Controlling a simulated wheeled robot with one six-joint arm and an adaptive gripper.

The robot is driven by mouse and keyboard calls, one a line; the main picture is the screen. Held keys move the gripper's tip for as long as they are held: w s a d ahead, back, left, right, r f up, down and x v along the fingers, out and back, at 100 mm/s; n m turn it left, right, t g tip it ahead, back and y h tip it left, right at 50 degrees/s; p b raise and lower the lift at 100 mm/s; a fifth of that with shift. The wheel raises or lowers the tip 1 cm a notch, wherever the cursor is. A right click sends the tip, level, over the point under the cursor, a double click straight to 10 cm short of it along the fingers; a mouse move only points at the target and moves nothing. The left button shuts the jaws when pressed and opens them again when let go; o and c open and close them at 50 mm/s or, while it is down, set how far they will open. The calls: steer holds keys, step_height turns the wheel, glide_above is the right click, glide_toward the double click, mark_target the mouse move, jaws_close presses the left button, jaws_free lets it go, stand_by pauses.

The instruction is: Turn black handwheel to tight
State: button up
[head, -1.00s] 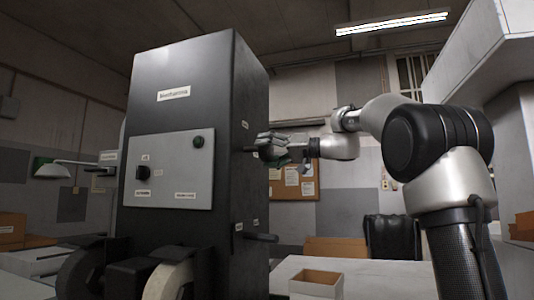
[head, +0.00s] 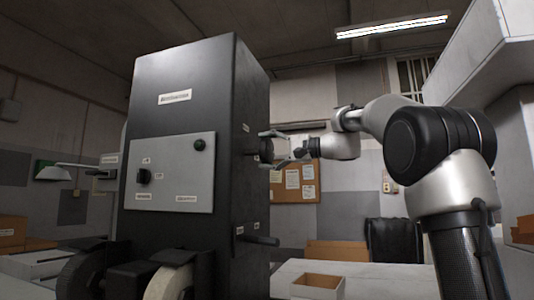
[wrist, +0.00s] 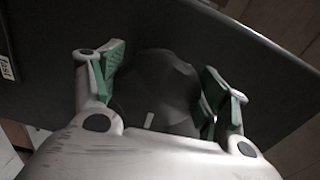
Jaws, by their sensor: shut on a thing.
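The black handwheel (head: 266,150) sits on the right side face of the tall dark machine (head: 180,75). In the wrist view the handwheel (wrist: 158,85) is a dark rounded knob with a short white mark near its lower edge. My gripper (head: 272,149) reaches it from the right, one finger above and one below. In the wrist view the green-padded fingers of my gripper (wrist: 163,80) stand on either side of the handwheel, shut on it. The dim picture hides the exact contact at the pads.
A grey control panel (head: 170,172) with a dark knob is on the machine's front. A dark lever or handle (head: 262,240) sticks out below the handwheel. An open box (head: 318,285) stands on the pale table. A black chair (head: 394,240) is behind.

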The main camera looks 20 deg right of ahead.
steer(key=shift+m, duration=0.5)
steer(key=o, duration=1)
steer(key=shift+d, duration=0.1)
steer(key=v, duration=1.2)
steer(key=shift+w, duration=0.1)
